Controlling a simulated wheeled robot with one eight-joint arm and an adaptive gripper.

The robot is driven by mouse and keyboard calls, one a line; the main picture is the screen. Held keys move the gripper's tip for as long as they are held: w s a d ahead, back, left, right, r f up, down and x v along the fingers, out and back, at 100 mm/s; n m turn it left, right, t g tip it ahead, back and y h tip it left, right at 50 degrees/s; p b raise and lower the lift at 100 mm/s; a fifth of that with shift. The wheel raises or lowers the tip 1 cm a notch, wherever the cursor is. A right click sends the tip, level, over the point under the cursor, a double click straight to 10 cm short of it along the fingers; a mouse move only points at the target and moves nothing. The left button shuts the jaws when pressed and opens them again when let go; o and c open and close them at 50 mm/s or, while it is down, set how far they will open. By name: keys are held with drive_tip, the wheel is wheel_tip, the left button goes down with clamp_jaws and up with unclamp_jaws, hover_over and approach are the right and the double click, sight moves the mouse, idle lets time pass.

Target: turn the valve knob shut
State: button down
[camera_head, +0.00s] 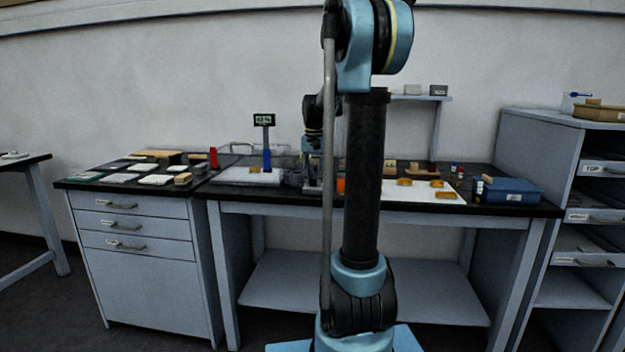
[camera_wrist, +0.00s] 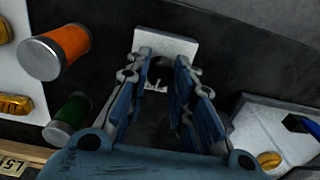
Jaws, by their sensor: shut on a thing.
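My gripper (camera_wrist: 165,65) points down at a small white block (camera_wrist: 168,42) on the black worktop. Its two blue fingers stand on either side of a small dark round part, which I take to be the valve knob (camera_wrist: 162,69); the fingertips close on it. A small pale marking shows just below it. The fingers hide much of the knob, and its turn angle cannot be read. In the head view my gripper (camera_head: 313,160) is at the middle of the bench, partly behind my own arm, and the knob cannot be made out there.
A white base (camera_wrist: 270,130) with a blue part lies to the right. In the head view a display on a blue post (camera_head: 266,155) stands left and a blue box (camera_head: 510,191) right.

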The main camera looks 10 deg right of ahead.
drive_tip(key=shift+n, duration=1)
drive_tip(key=c, duration=1.4)
unclamp_jaws()
drive_tip(key=shift+o, duration=0.2)
wheel_tip(320, 180, up, 12)
drive_tip(key=shift+w, duration=0.1)
